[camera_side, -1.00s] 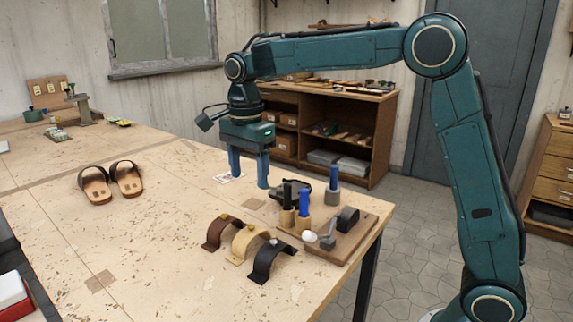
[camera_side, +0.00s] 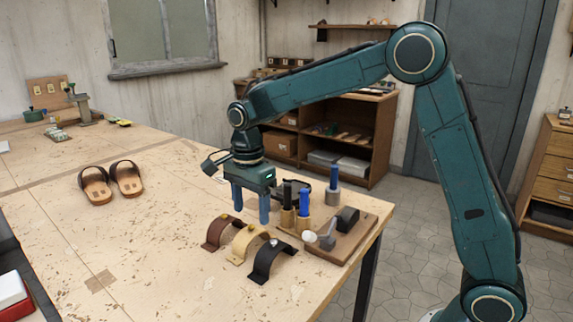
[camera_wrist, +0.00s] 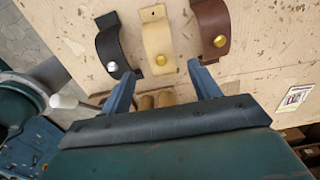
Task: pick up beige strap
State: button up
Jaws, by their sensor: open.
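The beige strap (camera_side: 247,243) is an arched band with a brass stud, standing on the table between a brown strap (camera_side: 221,232) and a black strap (camera_side: 271,260). My gripper (camera_side: 251,218) is open and empty, its blue fingers pointing down above and behind the straps. In the wrist view the beige strap (camera_wrist: 157,42) lies ahead of my gripper (camera_wrist: 161,75), roughly in line with the gap between the fingers. The black strap (camera_wrist: 112,46) and the brown strap (camera_wrist: 211,30) flank it, apart from it. No finger appears to touch a strap.
A pair of sandals (camera_side: 111,182) sits to the left. The table's front middle is clear. A card (camera_wrist: 296,96) lies flat on the table.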

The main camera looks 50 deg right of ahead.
aim_at(251, 226)
jog(key=shift+f, duration=0.1)
jog(key=shift+w+f, duration=0.1)
jog(key=shift+f, duration=2.4)
jog(key=c, duration=1.1)
